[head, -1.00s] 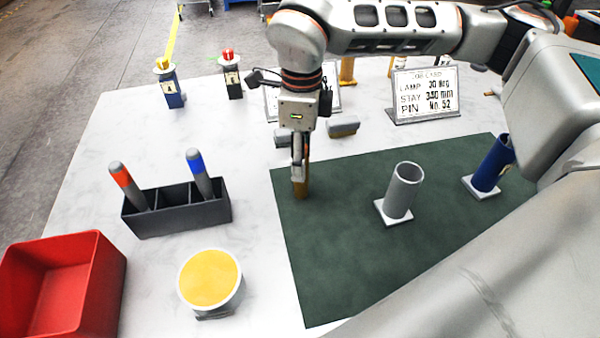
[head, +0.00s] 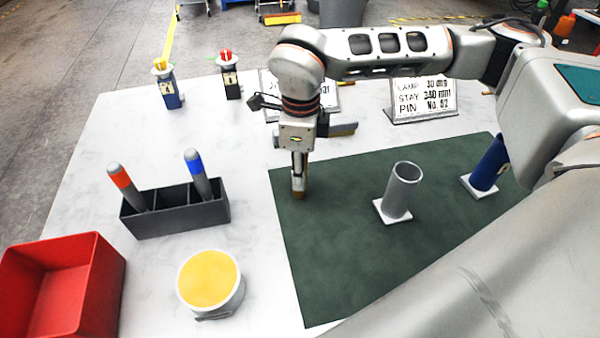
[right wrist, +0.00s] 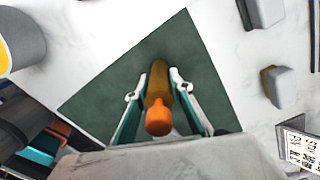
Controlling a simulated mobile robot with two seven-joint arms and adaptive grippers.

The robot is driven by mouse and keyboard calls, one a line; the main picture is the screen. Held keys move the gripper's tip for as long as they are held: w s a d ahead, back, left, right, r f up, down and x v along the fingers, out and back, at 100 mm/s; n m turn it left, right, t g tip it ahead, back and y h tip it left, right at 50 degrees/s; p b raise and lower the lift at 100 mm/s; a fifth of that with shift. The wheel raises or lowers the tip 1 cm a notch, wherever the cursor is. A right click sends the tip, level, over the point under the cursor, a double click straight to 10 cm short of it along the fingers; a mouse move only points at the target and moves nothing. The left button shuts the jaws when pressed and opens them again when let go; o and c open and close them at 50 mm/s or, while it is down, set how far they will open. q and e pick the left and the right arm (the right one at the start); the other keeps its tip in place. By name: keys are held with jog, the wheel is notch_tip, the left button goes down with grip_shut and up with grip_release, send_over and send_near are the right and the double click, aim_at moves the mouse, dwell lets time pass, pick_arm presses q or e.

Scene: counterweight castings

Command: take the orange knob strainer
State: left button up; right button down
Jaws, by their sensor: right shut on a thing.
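The orange knob strainer is a slim golden-brown cylinder (head: 299,194) standing on the dark green mat (head: 330,270) near its left edge. The right wrist view shows its orange knob (right wrist: 158,118) pointing toward the camera and its brown body beyond. My right gripper (head: 299,176) points straight down with its fingers around the strainer; in the right wrist view the two fingers (right wrist: 160,98) are on either side of the body, shut on it. The fingers hide most of the strainer in the head view. My left gripper is not in view.
A grey tube (head: 402,190) and a blue tube (head: 488,165) stand on white bases on the mat's right. Left are a black rack (head: 178,216) with two markers, a yellow-topped round can (head: 209,280) and a red bin (head: 100,285). A sign (head: 422,98) stands behind.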

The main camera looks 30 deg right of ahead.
notch_tip(320, 180, up, 20)
jog(key=p, duration=0.1)
dwell(0.5)
